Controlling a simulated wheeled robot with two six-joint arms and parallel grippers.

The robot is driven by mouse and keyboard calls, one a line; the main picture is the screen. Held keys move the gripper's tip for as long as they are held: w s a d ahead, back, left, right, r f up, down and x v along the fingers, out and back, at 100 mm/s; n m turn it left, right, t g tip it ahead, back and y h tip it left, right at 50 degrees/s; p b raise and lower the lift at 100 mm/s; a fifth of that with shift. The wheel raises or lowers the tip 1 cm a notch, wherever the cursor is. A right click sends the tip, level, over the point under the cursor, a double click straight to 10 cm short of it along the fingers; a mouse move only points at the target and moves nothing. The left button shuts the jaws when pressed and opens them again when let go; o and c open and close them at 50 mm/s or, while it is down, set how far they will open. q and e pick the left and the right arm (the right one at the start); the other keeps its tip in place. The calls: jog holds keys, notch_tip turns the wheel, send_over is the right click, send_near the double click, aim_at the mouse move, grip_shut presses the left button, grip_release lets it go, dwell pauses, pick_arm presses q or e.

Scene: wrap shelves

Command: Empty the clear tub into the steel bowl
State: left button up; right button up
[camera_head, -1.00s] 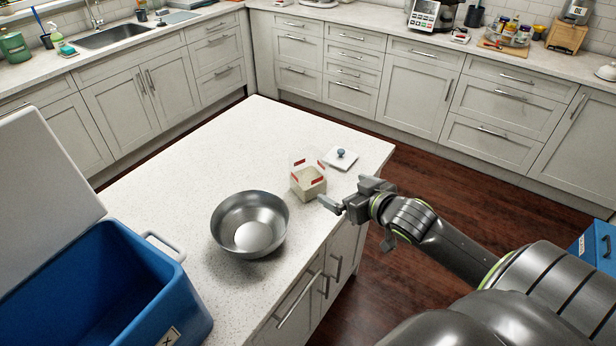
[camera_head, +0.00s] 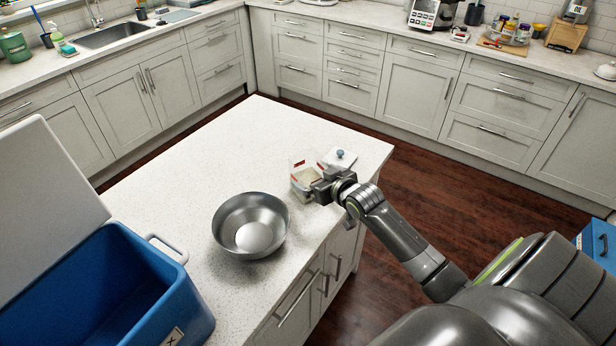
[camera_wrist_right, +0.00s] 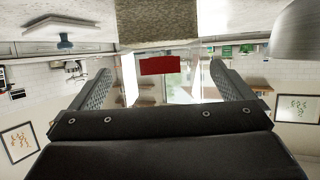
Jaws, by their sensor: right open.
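The clear tub (camera_head: 302,178) stands upright on the white island top, with red marks on its walls and pale contents inside. It also shows in the right wrist view (camera_wrist_right: 160,32), with a red patch on its near wall. The steel bowl (camera_head: 228,220) stands to the left of the tub and nearer me; its inside looks empty. My right gripper (camera_head: 313,187) is at the tub's near right side in the head view. In the wrist view its open fingers (camera_wrist_right: 160,72) lie to either side of the tub's red patch; contact cannot be told. My left gripper is out of view.
A white lid with a blue knob (camera_head: 340,158) lies just behind the tub. A blue cooler (camera_head: 150,300) with its pale lid raised stands at the left front. The island top (camera_head: 200,150) is clear behind the bowl.

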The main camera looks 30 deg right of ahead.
jog(key=shift+p+x, duration=0.3)
jog(key=shift+x, duration=1.4)
jog(key=shift+r, duration=0.1)
jog(key=c, duration=1.1)
jog(key=shift+r, duration=0.15)
jog(key=c, duration=0.3)
